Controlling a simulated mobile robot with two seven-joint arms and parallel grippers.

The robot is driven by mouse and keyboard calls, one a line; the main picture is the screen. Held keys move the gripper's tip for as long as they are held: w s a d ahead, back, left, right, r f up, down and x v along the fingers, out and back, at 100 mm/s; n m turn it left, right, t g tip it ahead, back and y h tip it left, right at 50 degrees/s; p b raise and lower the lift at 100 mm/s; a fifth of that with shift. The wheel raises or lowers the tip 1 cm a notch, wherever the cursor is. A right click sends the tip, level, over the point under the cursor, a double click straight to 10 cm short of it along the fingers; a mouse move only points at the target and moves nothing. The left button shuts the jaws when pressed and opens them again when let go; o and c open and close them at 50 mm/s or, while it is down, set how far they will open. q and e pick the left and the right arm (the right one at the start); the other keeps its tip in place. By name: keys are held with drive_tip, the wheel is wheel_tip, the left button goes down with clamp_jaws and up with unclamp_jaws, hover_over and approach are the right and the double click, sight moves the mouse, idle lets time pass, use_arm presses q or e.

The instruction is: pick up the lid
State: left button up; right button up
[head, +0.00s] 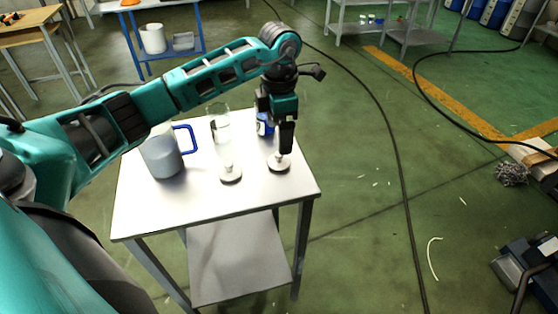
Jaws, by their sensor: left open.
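Two small round white lid-like pieces lie on the white table (150,205). The left one (230,175) has a knob standing up in its middle. The right one (279,165) is under my left gripper (286,152), which points down with its fingertips at or just above the piece. The fingers hide part of it, and I cannot tell whether they touch it. My left gripper is open. My right gripper is not in view.
A grey jug with a blue handle (163,157) stands at the table's left. Behind the lids are a clear glass vessel (219,125) and a blue-and-white container (264,125), partly hidden by the gripper. The table's front and right front are clear.

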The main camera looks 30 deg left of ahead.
sight(279, 159)
use_arm(q)
wheel_tip(279, 159, down, 8)
drive_tip(key=shift+r, duration=0.25)
drive_tip(key=shift+c, duration=0.2)
drive_tip(key=c, duration=1.1)
